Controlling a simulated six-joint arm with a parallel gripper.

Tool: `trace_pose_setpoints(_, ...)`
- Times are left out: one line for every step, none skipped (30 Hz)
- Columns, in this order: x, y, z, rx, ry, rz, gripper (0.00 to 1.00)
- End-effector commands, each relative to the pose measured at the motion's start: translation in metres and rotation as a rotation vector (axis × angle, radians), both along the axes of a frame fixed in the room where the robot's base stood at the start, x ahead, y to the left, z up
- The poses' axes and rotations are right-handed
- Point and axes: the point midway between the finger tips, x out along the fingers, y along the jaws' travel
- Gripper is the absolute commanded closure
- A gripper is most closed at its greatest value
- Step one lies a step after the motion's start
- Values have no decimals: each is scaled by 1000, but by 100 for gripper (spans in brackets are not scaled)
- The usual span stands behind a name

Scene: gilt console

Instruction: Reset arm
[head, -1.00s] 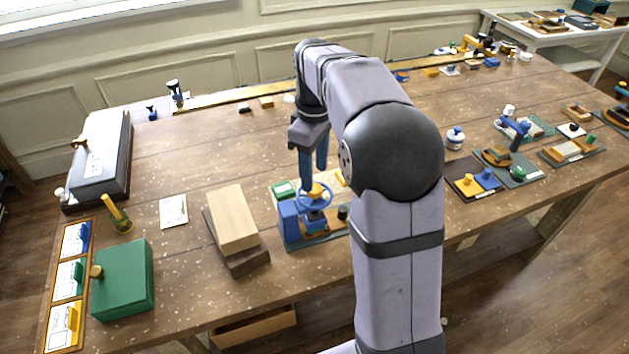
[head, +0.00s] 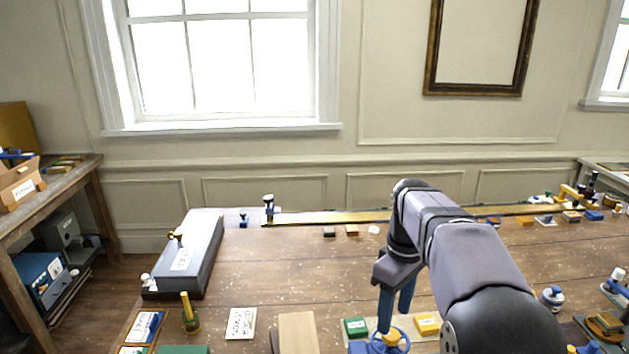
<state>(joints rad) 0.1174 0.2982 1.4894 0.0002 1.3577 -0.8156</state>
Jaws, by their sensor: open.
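My arm comes up from the lower right in the head view and bends over the wooden table (head: 290,260). My gripper (head: 395,310) points down with its blue fingers apart. It is over a blue handwheel device (head: 390,341) with a yellow knob near the bottom edge. No object shows between the fingers. Whether a fingertip touches the wheel I cannot tell. The lower part of the device is cut off by the frame.
A grey case (head: 190,256) stands at the table's left end. A green block (head: 355,327) and a yellow block (head: 427,324) flank the wheel. A white card (head: 241,323) lies left of a wood block (head: 297,333). The table's middle is mostly clear. A side table (head: 45,205) stands at left.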

Motion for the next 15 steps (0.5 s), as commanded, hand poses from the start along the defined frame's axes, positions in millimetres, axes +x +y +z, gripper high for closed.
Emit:
trace_pose_setpoints(-7, 4, 0, 0, 1, -25, 53)
trace_pose_setpoints(-12, 5, -2, -1, 2, -46, 53)
trace_pose_setpoints(-19, 8, -5, 0, 3, -76, 53)
trace_pose_setpoints(-24, 11, -8, -1, 2, -102, 53)
trace_pose_setpoints(-30, 13, -11, -1, 2, -129, 53)
trace_pose_setpoints(-40, 17, -16, -1, 2, -166, 53)
trace_pose_setpoints(-47, 19, -19, -2, 2, -195, 53)
trace_pose_setpoints(-55, 22, -23, -2, 2, -226, 53)
trace_pose_setpoints(-66, 25, -28, -3, 0, -268, 53)
trace_pose_setpoints(-75, 27, -32, -2, 0, -299, 53)
trace_pose_setpoints(-83, 30, -36, -2, 0, -330, 53)
trace_pose_setpoints(-95, 33, -42, -2, -2, -371, 53)
trace_pose_setpoints(-104, 35, -46, -3, -2, -400, 53)
trace_pose_setpoints(-113, 37, -50, -3, -2, -429, 53)
trace_pose_setpoints(-125, 39, -55, -3, -3, -467, 53)
